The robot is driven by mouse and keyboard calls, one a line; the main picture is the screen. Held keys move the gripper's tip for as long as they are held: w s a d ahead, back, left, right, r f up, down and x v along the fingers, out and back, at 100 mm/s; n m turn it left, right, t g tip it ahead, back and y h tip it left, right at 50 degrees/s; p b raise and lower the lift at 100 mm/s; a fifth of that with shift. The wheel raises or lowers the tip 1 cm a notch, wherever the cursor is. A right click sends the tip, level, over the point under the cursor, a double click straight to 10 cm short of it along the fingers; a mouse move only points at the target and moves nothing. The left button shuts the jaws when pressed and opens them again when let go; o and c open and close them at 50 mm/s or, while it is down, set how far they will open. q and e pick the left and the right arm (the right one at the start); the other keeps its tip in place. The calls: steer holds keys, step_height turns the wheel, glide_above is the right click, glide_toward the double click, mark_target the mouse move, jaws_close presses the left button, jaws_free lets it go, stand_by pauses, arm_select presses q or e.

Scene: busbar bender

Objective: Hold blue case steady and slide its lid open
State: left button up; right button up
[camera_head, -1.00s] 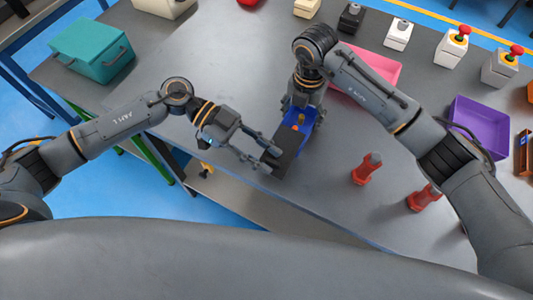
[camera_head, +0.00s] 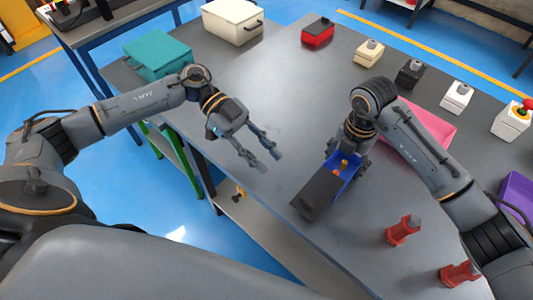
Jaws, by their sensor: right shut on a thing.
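The blue case (camera_head: 347,171) lies on the grey table near its front edge. Its dark lid (camera_head: 318,194) is slid out toward the front edge, so the far part of the case is uncovered. Small orange and yellow items show inside. My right gripper (camera_head: 355,152) is shut on the far end of the blue case; its fingertips are partly hidden. My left gripper (camera_head: 267,160) is open and empty, to the left of the lid and apart from it, near the table's front edge.
Red pieces (camera_head: 403,231) stand to the right of the case. A pink tray (camera_head: 425,125) lies behind my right arm. A teal case (camera_head: 157,55), a white case (camera_head: 232,21) and several button boxes (camera_head: 410,73) stand farther back. The table middle is clear.

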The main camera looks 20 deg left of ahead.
steer(key=o, duration=1.3)
steer(key=shift+o, duration=0.2)
